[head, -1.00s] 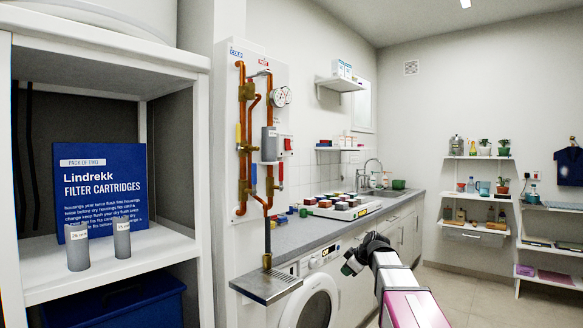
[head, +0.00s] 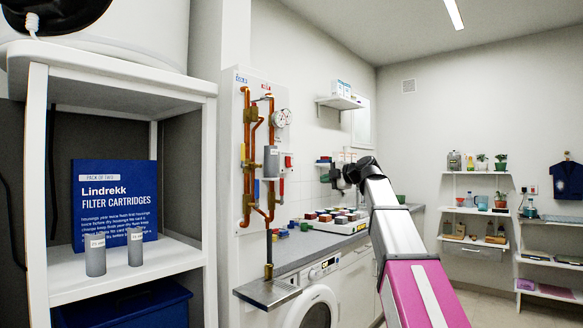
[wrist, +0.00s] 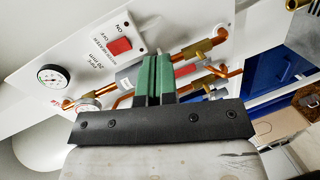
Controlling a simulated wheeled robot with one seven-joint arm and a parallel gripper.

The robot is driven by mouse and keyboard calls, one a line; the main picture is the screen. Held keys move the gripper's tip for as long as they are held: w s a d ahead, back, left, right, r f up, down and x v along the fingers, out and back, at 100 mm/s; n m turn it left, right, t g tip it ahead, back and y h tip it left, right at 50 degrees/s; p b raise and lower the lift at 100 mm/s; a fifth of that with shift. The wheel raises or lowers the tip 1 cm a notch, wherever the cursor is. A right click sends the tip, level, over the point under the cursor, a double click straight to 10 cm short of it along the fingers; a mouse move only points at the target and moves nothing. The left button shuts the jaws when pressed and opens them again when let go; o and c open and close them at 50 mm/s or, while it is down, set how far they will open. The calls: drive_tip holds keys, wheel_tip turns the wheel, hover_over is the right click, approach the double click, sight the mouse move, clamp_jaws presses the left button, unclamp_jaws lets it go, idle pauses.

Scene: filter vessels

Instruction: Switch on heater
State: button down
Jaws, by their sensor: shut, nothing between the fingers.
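The heater switch is a red rocker (wrist: 119,46) on a white surface in the wrist view, with ON and WATER HEATER OFF lettering beside it. I cannot tell which way it is set. In the head view a small red switch (head: 288,161) shows on the white pipe panel (head: 240,90). My gripper (head: 328,178) is raised to the right of the panel, apart from it, above the counter. Its green fingers (wrist: 156,76) are together with nothing between them. In the wrist view they lie below and right of the switch, in front of the pipes.
Copper pipes (head: 247,140), a gauge (head: 279,118) and a grey housing (head: 271,160) crowd the panel. A drip shelf (head: 266,293) juts out below. A shelf unit (head: 130,86) stands left. Small coloured blocks sit on a counter tray (head: 350,228).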

sight(289, 166)
wheel_tip(289, 166, up, 7)
drive_tip(key=s+a+n+y, duration=0.1)
drive_tip(key=s+n, duration=0.1)
drive_tip(key=shift+s+n, duration=0.3)
drive_tip(key=shift+w+a+f, duration=0.1)
drive_tip(key=x, duration=1.3)
drive_tip(key=shift+w+a, duration=0.25)
drive_tip(key=shift+a, duration=0.05)
drive_tip(key=shift+a, duration=0.1)
drive_tip(key=shift+w+a, duration=0.1)
drive_tip(key=shift+w, duration=0.05)
